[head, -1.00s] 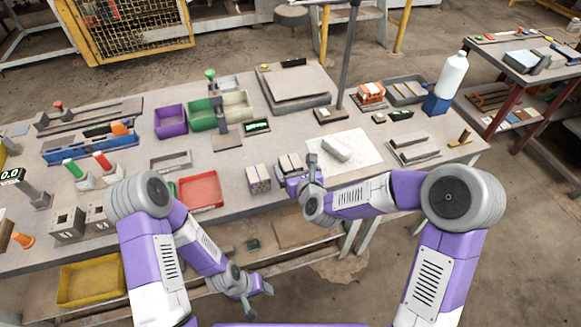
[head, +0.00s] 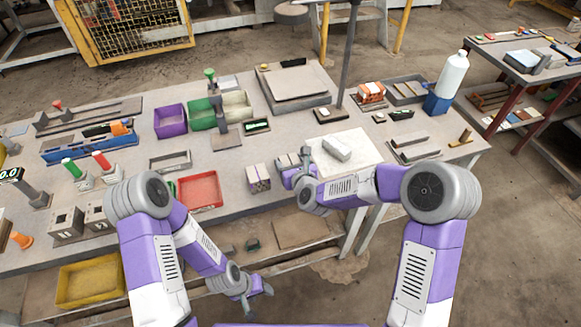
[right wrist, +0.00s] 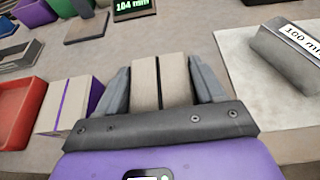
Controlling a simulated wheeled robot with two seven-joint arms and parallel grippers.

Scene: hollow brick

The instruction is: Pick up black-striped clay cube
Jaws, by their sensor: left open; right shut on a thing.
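The black-striped clay cube (right wrist: 145,82) is pale beige with a dark stripe down its middle. In the right wrist view it sits between the two grey fingers of my right gripper (right wrist: 160,84), which is shut on it. In the head view the cube (head: 283,161) shows near the front edge of the table, partly hidden by my right gripper (head: 294,166). I cannot tell whether it is clear of the tabletop. My left gripper (head: 258,291) is open and empty, low in front of the table.
A purple-striped cube (head: 258,177) stands just left of the held cube, with a red tray (head: 200,189) beyond it. A white sheet (head: 362,147) with a grey block (head: 336,148) lies to the right. A small green display (head: 256,126) stands behind.

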